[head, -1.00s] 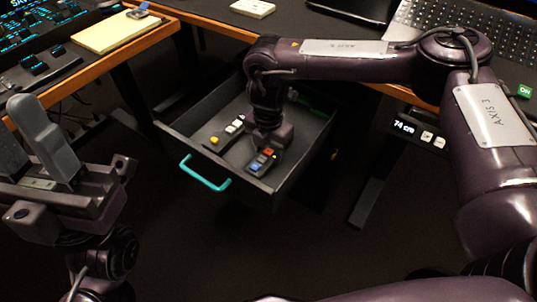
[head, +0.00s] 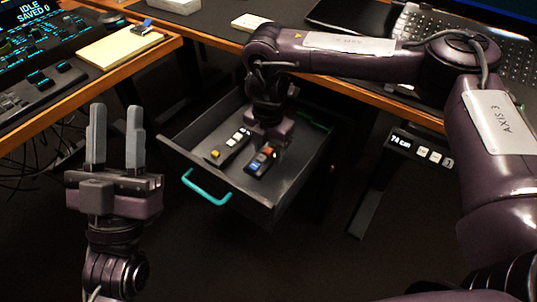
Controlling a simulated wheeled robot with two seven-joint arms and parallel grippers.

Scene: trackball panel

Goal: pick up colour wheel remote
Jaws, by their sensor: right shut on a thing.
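A dark remote with red-orange and blue buttons (head: 256,167) is in the open grey drawer (head: 289,196). My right gripper (head: 268,149) reaches down into the drawer and is shut on this remote; its fingertips are mostly hidden. The remote seems held a little above the drawer floor, though the gap is hard to judge. A second dark remote with yellow and white buttons (head: 228,148) lies just left of it in the drawer. My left gripper (head: 116,120) is open and empty, fingers up, left of the drawer. No label tells which remote is the colour wheel one.
The drawer has a teal handle (head: 206,189) at its front. Desks with wooden edges (head: 90,93) stand left and behind, holding a yellow notepad (head: 121,45), a console (head: 40,85) and a keyboard (head: 440,30). A height display (head: 417,147) hangs at right.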

